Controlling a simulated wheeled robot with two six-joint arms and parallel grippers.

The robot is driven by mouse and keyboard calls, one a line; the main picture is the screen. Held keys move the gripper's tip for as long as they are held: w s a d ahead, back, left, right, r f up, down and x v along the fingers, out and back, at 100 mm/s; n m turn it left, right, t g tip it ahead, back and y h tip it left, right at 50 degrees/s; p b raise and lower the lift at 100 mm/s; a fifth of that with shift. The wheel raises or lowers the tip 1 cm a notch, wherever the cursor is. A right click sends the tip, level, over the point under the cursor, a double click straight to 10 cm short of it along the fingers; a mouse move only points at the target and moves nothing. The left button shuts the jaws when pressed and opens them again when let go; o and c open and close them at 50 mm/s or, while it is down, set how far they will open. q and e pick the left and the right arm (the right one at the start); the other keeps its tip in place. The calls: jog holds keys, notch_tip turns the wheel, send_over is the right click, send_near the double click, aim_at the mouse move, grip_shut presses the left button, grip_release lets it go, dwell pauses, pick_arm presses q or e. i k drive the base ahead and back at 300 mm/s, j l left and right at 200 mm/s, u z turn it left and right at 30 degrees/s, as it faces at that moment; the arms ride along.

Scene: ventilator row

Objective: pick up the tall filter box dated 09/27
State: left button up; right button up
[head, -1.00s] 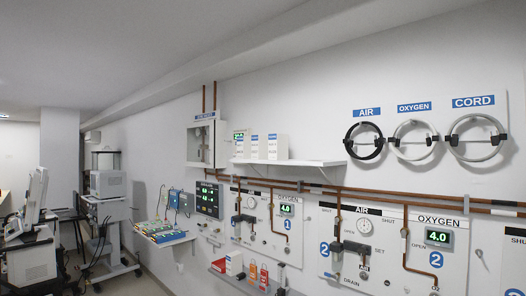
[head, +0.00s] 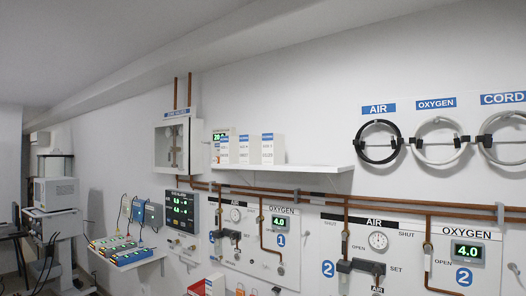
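Several tall white filter boxes with blue bands stand upright side by side on a white wall shelf in the head view. I see a left box (head: 224,150), a middle box (head: 244,150) and a right box (head: 272,149). Their printed dates are too small to read, so I cannot tell which is dated 09/27. Neither of my grippers is in view.
The shelf (head: 318,171) is bare to the right of the boxes. Copper pipes (head: 330,196) and gas panels (head: 378,241) run below it. A side shelf (head: 150,257) holds colourful items. Hose rings (head: 376,141) hang at right.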

aim_at(250, 146)
jog(key=i+j+z, duration=0.25)
jog(key=i+j, duration=0.15)
jog(key=j, duration=0.15)
jog(key=i+j+z, duration=0.25)
jog(key=j, duration=0.4)
jog(key=i+j+z, duration=0.15)
jog(key=i+j, duration=0.15)
jog(key=i+j+z, duration=0.1)
jog(key=j, duration=0.3)
jog(key=i+j+z, duration=0.15)
jog(key=j, duration=0.2)
